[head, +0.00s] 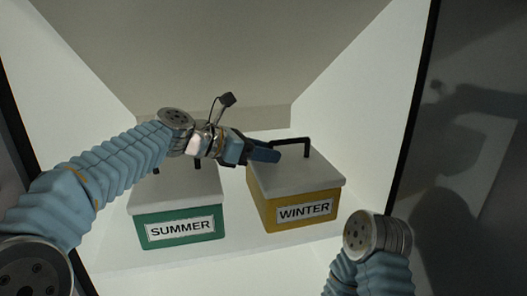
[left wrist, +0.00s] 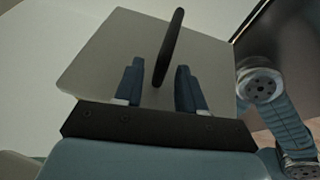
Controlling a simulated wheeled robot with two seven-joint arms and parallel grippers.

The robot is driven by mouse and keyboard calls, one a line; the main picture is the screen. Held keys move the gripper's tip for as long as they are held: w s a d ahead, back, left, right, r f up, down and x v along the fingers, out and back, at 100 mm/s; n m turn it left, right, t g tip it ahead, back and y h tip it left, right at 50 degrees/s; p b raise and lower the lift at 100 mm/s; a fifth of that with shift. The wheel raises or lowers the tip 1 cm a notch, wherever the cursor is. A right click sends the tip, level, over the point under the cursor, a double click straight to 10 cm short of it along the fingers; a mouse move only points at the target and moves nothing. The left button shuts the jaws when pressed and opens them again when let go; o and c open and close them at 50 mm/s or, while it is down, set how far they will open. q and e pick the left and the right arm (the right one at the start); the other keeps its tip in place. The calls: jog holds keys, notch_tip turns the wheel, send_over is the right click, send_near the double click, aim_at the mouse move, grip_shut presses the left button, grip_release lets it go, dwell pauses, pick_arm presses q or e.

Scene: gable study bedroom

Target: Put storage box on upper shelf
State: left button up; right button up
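Two lidded storage boxes stand side by side on a white shelf (head: 240,245). The green one (head: 181,212) is labelled SUMMER, the yellow one (head: 298,195) WINTER. Both have pale lids. The WINTER lid has a black bar handle (head: 307,148), which also shows in the left wrist view (left wrist: 173,40). My left gripper (head: 265,153) is over the WINTER lid at the left end of the handle. In the left wrist view its two fingers (left wrist: 160,72) are apart, with the handle between and beyond them. My left arm hides part of the SUMMER handle. My right gripper is out of view.
The boxes sit in a white recess with side walls (head: 375,110) and dark edges at left and right. A dark glossy panel (head: 470,150) stands at the right. My right arm's wrist (head: 377,236) is in front, low at the right. A narrow gap separates the boxes.

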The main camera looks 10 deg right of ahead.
pick_arm(q)
jog(key=v, duration=0.7)
jog(key=shift+a, duration=0.25)
jog(key=shift+s+r, duration=0.1)
